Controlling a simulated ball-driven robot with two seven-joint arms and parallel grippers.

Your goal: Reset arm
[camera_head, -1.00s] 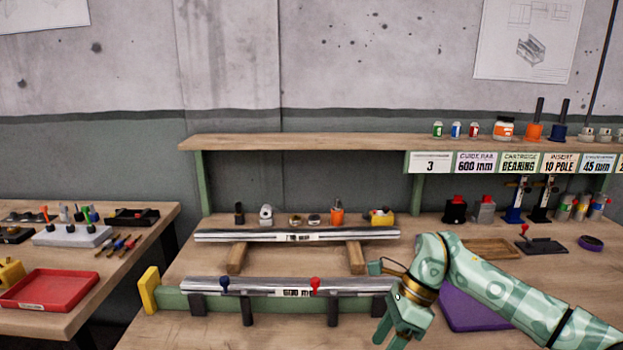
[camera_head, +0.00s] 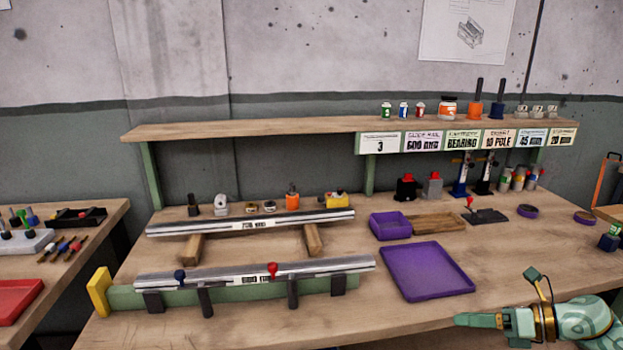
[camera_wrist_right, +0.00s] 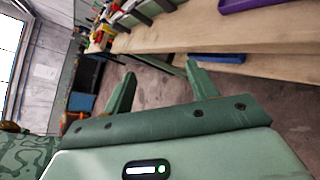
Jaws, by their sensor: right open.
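My right gripper (camera_head: 480,320) is at the lower right of the head view, at the front edge of the workbench, with its arm coming in from the right edge. In the right wrist view its two green fingers (camera_wrist_right: 162,85) are spread apart with nothing between them; the floor and bench edge show beyond. My left gripper is in neither view.
A guide rail (camera_head: 255,270) rests in a green fixture at the bench front. Another rail (camera_head: 250,223) lies on wooden blocks behind it. A purple tray (camera_head: 427,271) and purple bin (camera_head: 390,226) stand right of them.

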